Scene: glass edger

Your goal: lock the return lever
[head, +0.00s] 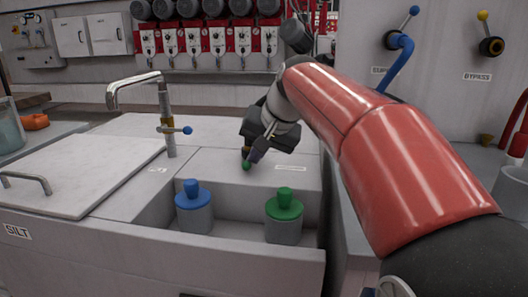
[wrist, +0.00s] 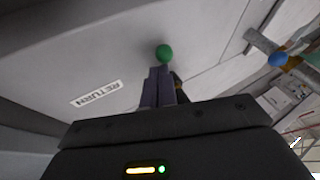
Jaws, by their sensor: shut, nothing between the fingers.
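The return lever shows as a green ball knob (head: 246,166) on the top of the grey cabinet, left of a small label (head: 290,168). In the wrist view the green knob (wrist: 164,53) is just past my fingertips, and the label (wrist: 96,93) reads RETURN. My gripper (head: 252,158) is shut and empty, pointing down right at the knob. I cannot tell whether the fingertips touch it. The lever's shaft and base are mostly hidden behind my gripper.
A blue-topped plug (head: 194,212) and a green-topped plug (head: 284,220) stand in the front recess. A bent tap with a blue-knobbed lever (head: 176,130) stands to the left, beside the SILT lid (head: 80,175).

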